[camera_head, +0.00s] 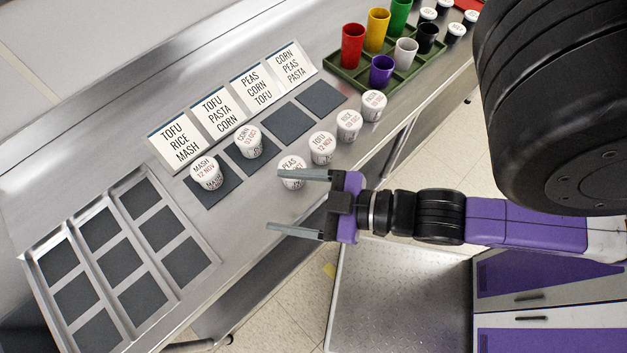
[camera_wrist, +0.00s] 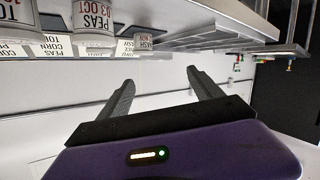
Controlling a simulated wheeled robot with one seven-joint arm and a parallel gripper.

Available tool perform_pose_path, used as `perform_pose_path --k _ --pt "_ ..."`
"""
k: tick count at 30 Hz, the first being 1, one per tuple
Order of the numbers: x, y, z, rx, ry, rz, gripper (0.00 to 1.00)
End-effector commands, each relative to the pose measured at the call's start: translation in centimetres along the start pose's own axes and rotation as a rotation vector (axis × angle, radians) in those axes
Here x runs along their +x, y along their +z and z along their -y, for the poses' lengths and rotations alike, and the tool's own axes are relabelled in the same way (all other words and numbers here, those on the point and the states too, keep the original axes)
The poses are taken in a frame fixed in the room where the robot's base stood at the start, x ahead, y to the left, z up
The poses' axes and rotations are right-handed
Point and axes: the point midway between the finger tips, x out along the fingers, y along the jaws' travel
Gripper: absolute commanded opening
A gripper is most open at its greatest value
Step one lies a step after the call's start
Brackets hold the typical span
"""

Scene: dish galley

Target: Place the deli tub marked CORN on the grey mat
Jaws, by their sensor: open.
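The white deli tub marked CORN (camera_head: 248,148) stands upright in the head view. It is on the second dark grey mat (camera_head: 236,168) from the left, before the TOFU PASTA CORN card. Several such mats lie in a row; the third (camera_head: 288,122) and fourth (camera_head: 321,98) are bare. The MASH tub (camera_head: 207,177) stands on the first mat (camera_head: 205,202). My gripper (camera_head: 274,201) is open and empty by the counter's front edge, its upper finger close to the PEAS tub (camera_head: 292,180). The wrist view shows the open jaws (camera_wrist: 160,80) with nothing between them.
TOFU (camera_head: 322,150), RICE (camera_head: 348,128) and PASTA (camera_head: 373,108) tubs line the counter's front edge. Word cards (camera_head: 174,140) stand behind the mats. A sectioned metal tray (camera_head: 100,250) is at left. A green tray (camera_head: 345,75) of coloured cups is at the back.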

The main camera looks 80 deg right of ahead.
Motion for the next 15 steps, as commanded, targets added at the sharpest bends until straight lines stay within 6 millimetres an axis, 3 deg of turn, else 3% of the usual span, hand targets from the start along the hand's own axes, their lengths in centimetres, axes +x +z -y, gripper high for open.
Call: perform_pose_path --k 3,6,15 --pt "-3.3 -0.3 2.1 0.123 -0.025 0.003 0.75" --pt "-4.8 -0.8 3.0 0.19 -0.03 -0.002 0.75" --pt "-5.6 -1.1 3.4 0.23 -0.03 -0.007 0.75"
